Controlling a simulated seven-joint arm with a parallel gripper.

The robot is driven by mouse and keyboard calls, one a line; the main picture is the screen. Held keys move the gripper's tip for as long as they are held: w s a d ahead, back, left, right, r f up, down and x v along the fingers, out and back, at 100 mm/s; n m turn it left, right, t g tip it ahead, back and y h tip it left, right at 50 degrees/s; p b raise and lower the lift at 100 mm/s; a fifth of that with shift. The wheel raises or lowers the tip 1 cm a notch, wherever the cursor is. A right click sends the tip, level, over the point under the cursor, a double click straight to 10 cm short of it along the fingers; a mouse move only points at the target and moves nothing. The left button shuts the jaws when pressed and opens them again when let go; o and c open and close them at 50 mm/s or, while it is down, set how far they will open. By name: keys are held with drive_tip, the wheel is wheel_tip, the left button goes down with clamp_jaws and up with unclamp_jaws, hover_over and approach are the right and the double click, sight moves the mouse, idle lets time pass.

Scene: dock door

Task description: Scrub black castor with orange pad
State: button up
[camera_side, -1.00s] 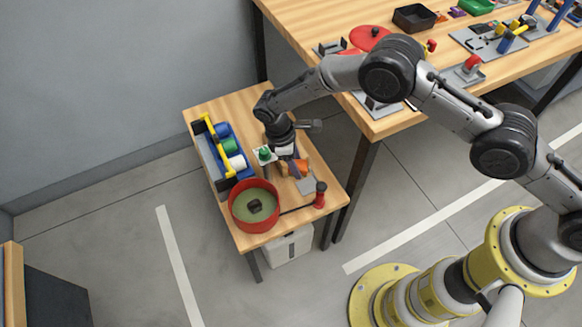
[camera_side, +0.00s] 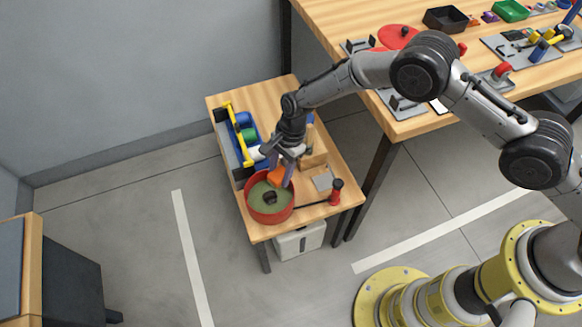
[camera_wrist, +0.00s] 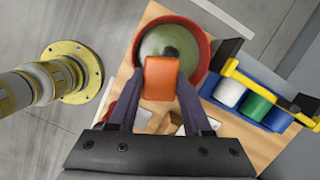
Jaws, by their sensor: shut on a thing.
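My gripper (camera_side: 281,177) is shut on the orange pad (camera_side: 276,174) and holds it over the red round basin (camera_side: 251,208). In the wrist view the pad (camera_wrist: 160,76) sits between my two fingers, in front of the basin (camera_wrist: 205,40) with its green inside. The black castor (camera_side: 270,197) is in the basin, just below the pad in the side view. I cannot tell whether pad and castor touch.
A caddy with a yellow handle (camera_side: 231,127) and blue, green and white rolls stands left of my gripper; its rolls (camera_wrist: 257,106) show close by. A wooden block (camera_side: 314,160), a grey plate (camera_side: 323,180) and a red-handled tool (camera_side: 336,191) lie on the right.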

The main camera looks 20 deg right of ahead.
drive_tip(key=a+m, duration=0.1)
drive_tip(key=m, duration=0.1)
drive_tip(key=a+m+t, duration=0.1)
drive_tip(key=m, duration=0.1)
drive_tip(key=shift+a+r, duration=0.1)
drive_tip(key=shift+a, duration=0.05)
drive_tip(key=shift+m, duration=0.3)
drive_tip(key=shift+d+x, duration=0.15)
drive_tip(key=shift+x, duration=1.65)
drive_tip(key=shift+d+x, duration=0.1)
drive_tip(key=shift+x, duration=1.65)
drive_tip(key=shift+w+f, duration=0.35)
drive_tip(key=shift+f, duration=0.05)
drive_tip(key=shift+w+f, duration=0.2)
drive_tip(key=shift+w, duration=0.75)
drive_tip(key=shift+s+r, duration=0.1)
drive_tip(key=shift+s, duration=1.5)
drive_tip(key=shift+w+r, duration=0.15)
drive_tip(key=shift+r, duration=0.7)
wheel_tip(320, 180, up, 6)
drive_tip(key=shift+r, duration=0.1)
